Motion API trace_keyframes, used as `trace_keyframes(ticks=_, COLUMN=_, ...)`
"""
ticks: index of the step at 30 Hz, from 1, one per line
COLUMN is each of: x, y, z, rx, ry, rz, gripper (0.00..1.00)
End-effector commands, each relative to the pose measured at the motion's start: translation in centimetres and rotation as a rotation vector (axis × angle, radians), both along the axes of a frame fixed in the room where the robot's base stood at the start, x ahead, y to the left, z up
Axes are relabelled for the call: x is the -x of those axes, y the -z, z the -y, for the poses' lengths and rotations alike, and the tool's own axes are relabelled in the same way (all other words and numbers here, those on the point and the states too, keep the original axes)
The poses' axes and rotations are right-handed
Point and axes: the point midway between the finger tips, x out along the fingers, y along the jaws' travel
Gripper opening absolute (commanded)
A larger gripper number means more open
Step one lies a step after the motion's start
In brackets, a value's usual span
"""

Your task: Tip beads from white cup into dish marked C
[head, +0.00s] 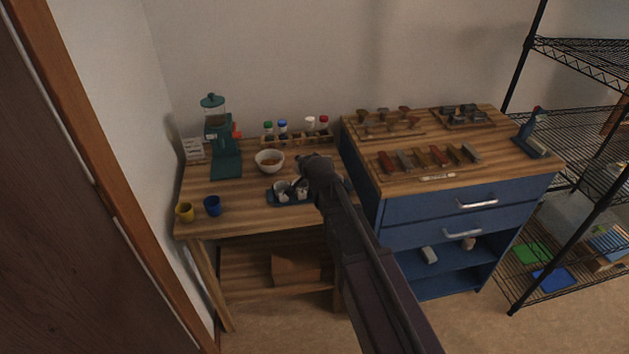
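My gripper (303,186) is over the right part of a small blue tray (275,199) on the wooden bench. My arm hides the tray's right side. Whitish and grey small items (282,187) show on the tray beside the gripper; I cannot tell whether one is the white cup or whether it is held. The fingers are too small and dark to tell open from shut. A white bowl (269,167) with brown contents stands behind the tray. No letter C is readable on any dish, and no beads can be made out.
A green grinder-like machine (225,160) and a rack of capped bottles (297,138) stand at the back. A blue drawer cabinet (470,205) adjoins on the right. The bench's left middle is clear.

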Motion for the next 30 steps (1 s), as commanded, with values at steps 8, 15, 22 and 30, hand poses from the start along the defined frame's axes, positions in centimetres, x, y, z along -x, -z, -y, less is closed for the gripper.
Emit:
trace_keyframes(ticks=8, x=0.0, y=-0.1, z=-1.0, rx=0.103, ry=-0.004, rz=0.009, gripper=0.30)
trace_keyframes(ticks=15, x=0.0, y=-0.1, z=-2.0, rx=0.195, ry=-0.005, rz=0.016, gripper=0.30)
trace_keyframes(ticks=22, x=0.1, y=0.1, z=-3.2, rx=0.292, ry=-0.008, rz=0.021, gripper=0.30)
trace_keyframes(ticks=30, x=0.2, y=0.3, z=-4.5, rx=0.422, ry=-0.011, rz=0.028, gripper=0.30)
